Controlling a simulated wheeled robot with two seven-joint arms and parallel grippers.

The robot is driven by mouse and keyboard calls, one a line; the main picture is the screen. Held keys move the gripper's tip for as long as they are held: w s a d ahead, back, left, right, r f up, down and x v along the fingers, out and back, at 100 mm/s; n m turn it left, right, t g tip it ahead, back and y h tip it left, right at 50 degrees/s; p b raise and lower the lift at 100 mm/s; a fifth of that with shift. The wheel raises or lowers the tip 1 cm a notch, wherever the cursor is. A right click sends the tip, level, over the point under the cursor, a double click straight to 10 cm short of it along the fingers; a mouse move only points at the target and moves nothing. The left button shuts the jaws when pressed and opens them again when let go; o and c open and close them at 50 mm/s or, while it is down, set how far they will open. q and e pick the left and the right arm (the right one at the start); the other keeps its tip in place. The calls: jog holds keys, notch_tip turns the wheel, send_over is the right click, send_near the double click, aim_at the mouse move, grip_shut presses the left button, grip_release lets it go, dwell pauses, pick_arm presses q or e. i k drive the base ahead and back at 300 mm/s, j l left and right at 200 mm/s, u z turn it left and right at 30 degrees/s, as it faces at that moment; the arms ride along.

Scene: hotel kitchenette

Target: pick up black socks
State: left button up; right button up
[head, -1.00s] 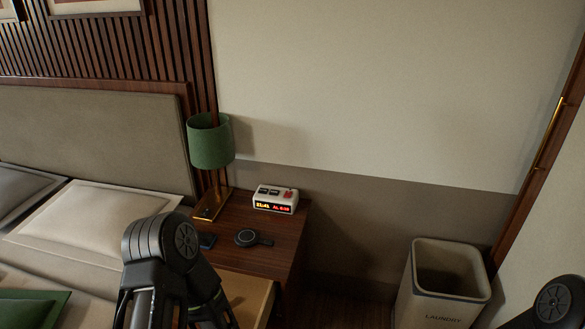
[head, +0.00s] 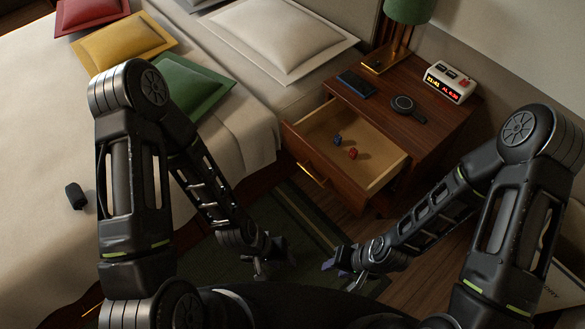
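A small dark bundle (head: 76,196), which looks like the black socks, lies on the pale bed at the left. It is left of my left arm's upper links, and nothing holds it. My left gripper (head: 273,266) hangs low in the middle of the view, over the floor near the bed, well away from the bundle. Its fingers look spread and empty. My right gripper (head: 340,275) is close by on the right, also low, with its fingertips apart and nothing between them.
A nightstand (head: 440,125) stands at the upper right with its drawer (head: 335,178) open, small red and blue items inside. Pillows (head: 284,38) lie at the bed's head.

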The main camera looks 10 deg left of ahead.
aim_at(78, 199)
jog(key=u, duration=2.1)
